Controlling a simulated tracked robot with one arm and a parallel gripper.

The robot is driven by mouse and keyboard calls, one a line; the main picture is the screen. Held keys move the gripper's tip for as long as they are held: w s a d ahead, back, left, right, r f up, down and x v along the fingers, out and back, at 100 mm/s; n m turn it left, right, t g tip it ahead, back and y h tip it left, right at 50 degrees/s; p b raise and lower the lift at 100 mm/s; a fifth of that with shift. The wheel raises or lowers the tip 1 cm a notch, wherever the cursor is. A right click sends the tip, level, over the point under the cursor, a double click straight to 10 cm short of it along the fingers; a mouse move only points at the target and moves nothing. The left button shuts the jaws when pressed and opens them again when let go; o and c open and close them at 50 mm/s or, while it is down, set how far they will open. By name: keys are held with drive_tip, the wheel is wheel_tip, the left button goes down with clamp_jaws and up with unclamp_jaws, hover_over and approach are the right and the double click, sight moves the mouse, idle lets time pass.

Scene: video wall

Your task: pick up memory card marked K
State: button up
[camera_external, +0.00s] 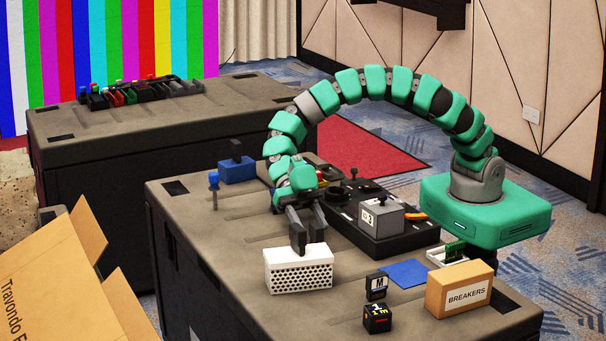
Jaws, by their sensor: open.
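I cannot make out a memory card marked K. A small dark block with a white label that reads M (377,286) stands near the front of the case. A black block with yellow and red marks (377,319) is just in front of it; its marks are too small to read surely. My gripper (305,238) points down, open, at the back top edge of a white perforated basket (299,271). I cannot tell whether the fingers touch the basket or are behind it. The inside of the basket is hidden.
A tan box labelled BREAKERS (459,289), a blue mat (405,273) and a white tray with a green board (447,254) are at right. A black control panel (385,237) carries a grey block (381,217). A blue-based item (236,171) is at back left.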

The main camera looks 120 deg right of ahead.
sight(316, 235)
drive_tip(key=b+x, duration=0.1)
drive_tip(key=x, duration=0.3)
drive_tip(key=shift+w+a, duration=0.1)
drive_tip(key=shift+a, duration=0.15)
drive_tip(key=shift+r, duration=0.1)
clamp_jaws()
